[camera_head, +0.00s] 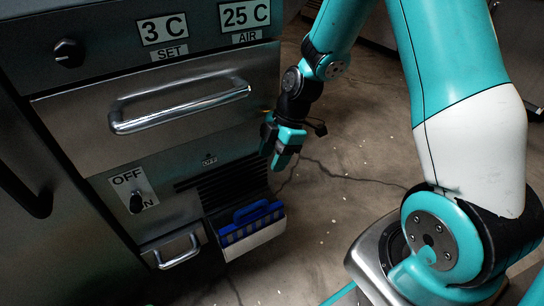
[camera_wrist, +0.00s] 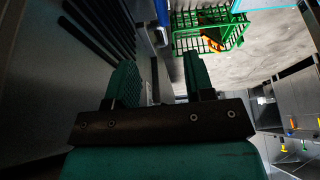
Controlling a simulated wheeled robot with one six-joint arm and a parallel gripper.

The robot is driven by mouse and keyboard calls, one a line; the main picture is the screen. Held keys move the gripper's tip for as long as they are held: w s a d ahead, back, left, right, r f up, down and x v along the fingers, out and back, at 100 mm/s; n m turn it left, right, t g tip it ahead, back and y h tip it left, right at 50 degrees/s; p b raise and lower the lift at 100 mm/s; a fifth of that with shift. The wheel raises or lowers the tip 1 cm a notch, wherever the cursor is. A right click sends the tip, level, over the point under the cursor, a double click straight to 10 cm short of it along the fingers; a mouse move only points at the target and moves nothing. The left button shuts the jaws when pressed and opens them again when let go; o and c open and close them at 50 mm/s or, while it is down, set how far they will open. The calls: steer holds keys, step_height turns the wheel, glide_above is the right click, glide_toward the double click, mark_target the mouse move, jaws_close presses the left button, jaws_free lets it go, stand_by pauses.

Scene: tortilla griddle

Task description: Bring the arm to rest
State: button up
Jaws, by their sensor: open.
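My gripper (camera_head: 285,150) hangs from the teal arm in front of the steel cabinet in the head view, to the right of its drawer. In the wrist view my gripper (camera_wrist: 158,85) shows two teal fingers standing apart with nothing between them. Its fingertips are not touching anything that I can make out.
The cabinet has a drawer handle (camera_head: 180,105), an OFF/ON switch (camera_head: 138,202) and a small lower handle (camera_head: 178,250). A blue object (camera_head: 250,220) sits in a holder low on its front. A green basket (camera_wrist: 215,38) shows in the wrist view.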

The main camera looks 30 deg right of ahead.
steer(key=s+d+r+m+t+h, duration=0.1)
steer(key=s+d+r+m+h, duration=0.1)
steer(key=s+r+m, duration=0.5)
steer(key=s+d+r+m+t+h, duration=0.15)
steer(key=r+m, duration=0.25)
steer(key=m, duration=0.7)
steer(key=s+a+r+n+g+y+p, duration=0.1)
steer(key=s+a+r+n+y+p, duration=0.1)
steer(key=s+a+r+n, duration=0.4)
steer(key=s+a+r+n+g+y+p, duration=0.1)
steer(key=s+a+r+g+p, duration=0.15)
steer(key=s+a+r, duration=0.4)
step_height(320, 180, up, 37)
steer(key=w+a+t+p, duration=0.1)
steer(key=w+a+p, duration=0.1)
steer(key=p, duration=3.4)
steer(key=shift+w+a+f+p, duration=0.2)
steer(key=shift+w+p, duration=0.05)
steer(key=shift+p, duration=0.05)
